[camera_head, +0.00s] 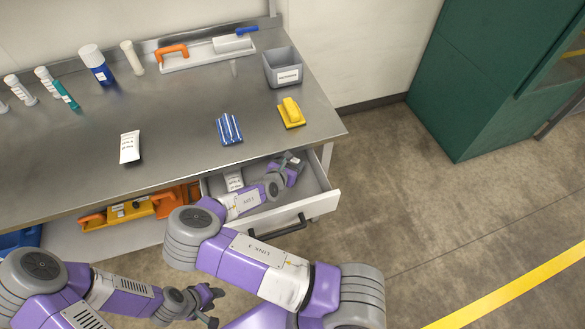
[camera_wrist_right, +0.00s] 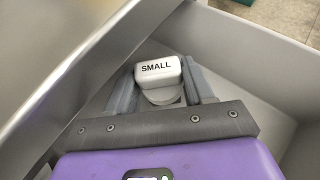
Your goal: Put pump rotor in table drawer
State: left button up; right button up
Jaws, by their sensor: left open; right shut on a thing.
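The table drawer (camera_head: 322,204) is pulled open under the right end of the steel table. My right gripper (camera_head: 292,165) reaches into it, near its right rear part. In the right wrist view my right gripper (camera_wrist_right: 164,90) is shut on a small grey-white piece labelled SMALL, which looks like the pump rotor (camera_wrist_right: 158,70). The piece is between the fingers, inside the drawer walls; whether it touches the drawer floor cannot be told. My left gripper (camera_head: 210,303) is open and empty, low in front of the table.
A white labelled packet (camera_head: 233,180) lies in the drawer's left part. On the table are a grey bin (camera_head: 284,68), a yellow tool (camera_head: 291,112), a blue striped packet (camera_head: 229,129) and a white packet (camera_head: 130,147). The tabletop edge overhangs the drawer's rear.

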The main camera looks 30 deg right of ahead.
jog(key=shift+s+f, duration=0.1)
jog(key=shift+f, duration=0.45)
jog(key=o, duration=1.1)
jog(key=shift+f, duration=0.15)
jog(key=shift+s+a+r, duration=0.15)
jog(key=shift+a+r, duration=0.1)
jog(key=shift+r, duration=0.1)
jog(key=p+v, duration=0.3)
jog(key=v, duration=0.8)
jog(key=shift+s+a+r, duration=0.1)
jog(key=shift+a, duration=0.05)
